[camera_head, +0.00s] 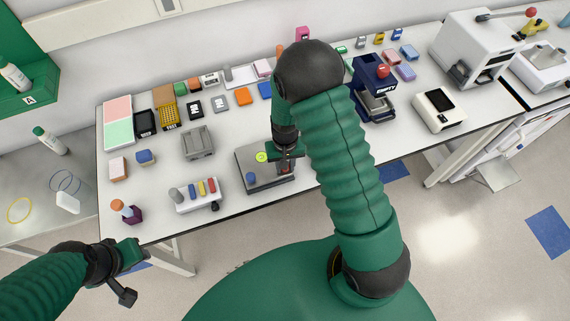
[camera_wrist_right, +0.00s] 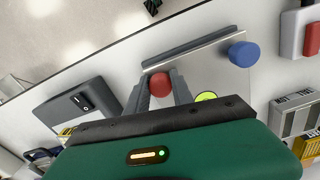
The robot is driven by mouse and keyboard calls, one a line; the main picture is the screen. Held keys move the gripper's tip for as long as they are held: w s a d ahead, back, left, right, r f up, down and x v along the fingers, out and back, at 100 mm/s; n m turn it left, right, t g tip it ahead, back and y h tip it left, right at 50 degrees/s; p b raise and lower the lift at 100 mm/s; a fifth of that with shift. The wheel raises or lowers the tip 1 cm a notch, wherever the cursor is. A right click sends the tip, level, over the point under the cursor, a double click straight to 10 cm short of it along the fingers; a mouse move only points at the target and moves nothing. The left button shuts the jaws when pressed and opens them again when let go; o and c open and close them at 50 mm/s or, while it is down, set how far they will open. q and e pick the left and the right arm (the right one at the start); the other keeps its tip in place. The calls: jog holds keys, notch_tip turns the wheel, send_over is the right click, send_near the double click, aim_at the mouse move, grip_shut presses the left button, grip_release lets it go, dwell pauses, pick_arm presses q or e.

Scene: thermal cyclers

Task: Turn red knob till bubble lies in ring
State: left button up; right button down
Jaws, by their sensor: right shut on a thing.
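The red knob (camera_wrist_right: 160,84) shows in the right wrist view between the two fingers of my right gripper (camera_wrist_right: 161,90), which is shut on it. The knob sits by the edge of a grey levelling plate (camera_head: 270,183). A yellow-green bubble level (camera_head: 261,157) lies on the plate; in the right wrist view (camera_wrist_right: 205,97) my gripper body partly covers it. Bubble and ring are too small to tell apart. A blue knob (camera_wrist_right: 243,54) stands at another corner, also visible in the head view (camera_head: 250,177). My left gripper (camera_head: 134,262) hangs empty off the table's front left; its opening is unclear.
A rack with coloured tubes (camera_head: 195,194) stands left of the plate, a grey block (camera_head: 198,143) behind it. A dark blue machine (camera_head: 372,90) and a white box with a screen (camera_head: 439,110) stand to the right. In the wrist view, a grey switch box (camera_wrist_right: 80,106) is close by.

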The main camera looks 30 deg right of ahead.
dwell(0.4)
jog(key=c, duration=1.1)
grip_release()
jog(key=shift+r, duration=0.1)
notch_tip(320, 180, up, 17)
jog(key=b, duration=0.2)
jog(key=shift+f, duration=0.2)
jog(key=shift+f, duration=0.1)
